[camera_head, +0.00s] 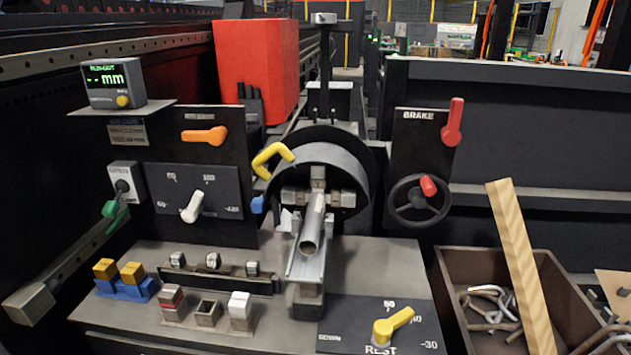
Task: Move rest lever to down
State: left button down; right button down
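The rest lever (393,325) is a short yellow handle on a dark plate (350,310) at the lower right of the machine's front. The word REST is printed just below its pivot. Its handle points up and to the right, between the mark 50 above and marks at the right of the plate. A word that looks like DOWN is at the plate's left, and the handle points away from it. Neither of my grippers shows in the head view.
A brown bin (450,300) with metal hooks and a leaning wooden plank (525,265) stands right of the lever. A metal tube (312,225) lies in a channel behind it. A red brake lever (453,122) and black handwheel (418,201) are farther back.

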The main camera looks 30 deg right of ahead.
aim_at(383, 329)
jog(key=z, duration=1.4)
jog(key=k, duration=0.5)
jog(key=z, duration=1)
jog(key=i, duration=0.75)
jog(key=u, duration=1.85)
